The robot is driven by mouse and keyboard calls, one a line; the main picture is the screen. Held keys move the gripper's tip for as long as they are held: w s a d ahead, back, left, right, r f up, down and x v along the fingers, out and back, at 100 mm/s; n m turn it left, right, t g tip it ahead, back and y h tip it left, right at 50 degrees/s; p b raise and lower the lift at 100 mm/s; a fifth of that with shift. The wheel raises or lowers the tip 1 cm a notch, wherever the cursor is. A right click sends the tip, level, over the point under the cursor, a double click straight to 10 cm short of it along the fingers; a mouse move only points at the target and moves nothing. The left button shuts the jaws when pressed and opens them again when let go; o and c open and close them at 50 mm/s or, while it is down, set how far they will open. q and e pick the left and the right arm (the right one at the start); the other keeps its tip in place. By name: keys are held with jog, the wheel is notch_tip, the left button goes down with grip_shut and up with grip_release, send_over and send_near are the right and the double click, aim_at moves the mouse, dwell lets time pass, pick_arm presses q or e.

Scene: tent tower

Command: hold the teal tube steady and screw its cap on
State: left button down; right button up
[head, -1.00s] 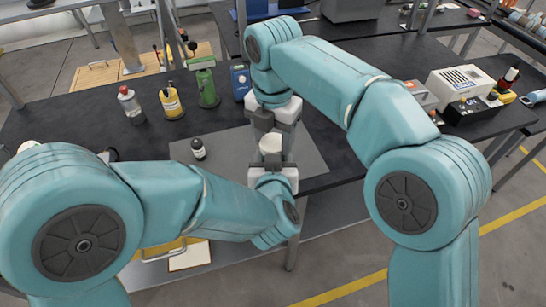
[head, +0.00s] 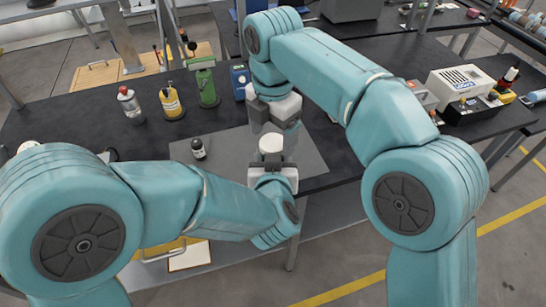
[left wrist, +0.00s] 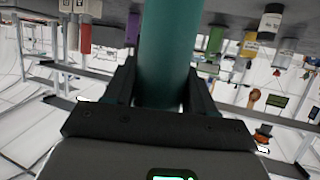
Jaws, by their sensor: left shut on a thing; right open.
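The teal tube (left wrist: 168,50) stands between the fingers of my left gripper (left wrist: 160,98) in the left wrist view. In the head view my left gripper (head: 272,163) is shut around it above the table's front part. A white cap (head: 271,143) shows at the tube's upper end; how tightly it sits, I cannot tell. The tube's teal body is mostly hidden in the head view by the cap and my gripper. My right gripper (head: 273,126) is open, pointing down, just above the cap and apart from it.
A grey mat (head: 225,150) lies on the black table (head: 60,125). A small dark bottle (head: 198,149) stands on the mat, left of the tube. A spray can (head: 130,106), a yellow bottle (head: 171,104), a green item (head: 206,88) and a blue box (head: 240,82) stand behind.

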jog(key=shift+r, duration=1.55)
jog(key=shift+c, duration=0.4)
jog(key=shift+s+d+r+n, duration=0.2)
jog(key=shift+n, duration=0.2)
jog(key=r+n, duration=0.2)
jog(key=shift+d+r, duration=0.2)
jog(key=shift+r, duration=0.1)
jog(key=shift+w+a+r, duration=0.1)
jog(key=shift+r, duration=0.2)
jog(key=shift+w+a, duration=0.1)
jog(key=shift+a, duration=0.25)
jog(key=shift+d+f, duration=0.1)
